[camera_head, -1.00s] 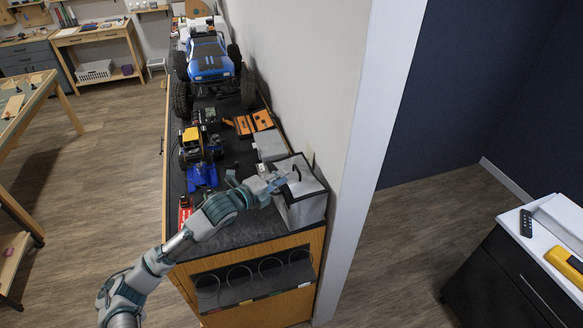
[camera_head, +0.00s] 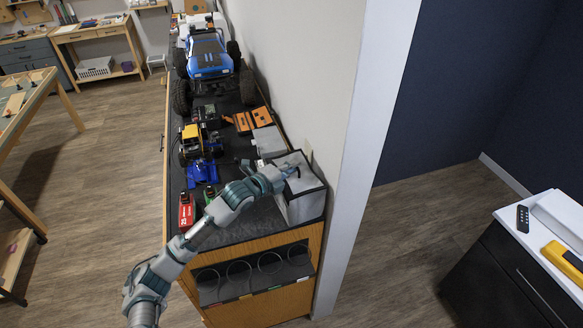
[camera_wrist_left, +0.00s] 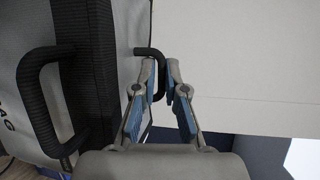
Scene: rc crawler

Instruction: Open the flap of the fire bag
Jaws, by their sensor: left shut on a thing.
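The fire bag (camera_head: 309,206) is a grey box-shaped bag with black edging at the near right end of the bench, against the wall. My left gripper (camera_head: 287,172) is at its top. In the left wrist view, the gripper (camera_wrist_left: 162,66) is shut on a small black loop (camera_wrist_left: 151,52) at the bag's black-trimmed edge. I cannot tell how far the flap is raised. My right gripper is not in view.
A red battery pack (camera_head: 186,212), a blue part (camera_head: 203,174) and a yellow small crawler (camera_head: 191,134) lie left of the bag. A big blue truck (camera_head: 208,56) stands farther back. The wall (camera_head: 300,90) is close on the right. A rack with rings (camera_head: 255,276) hangs on the bench front.

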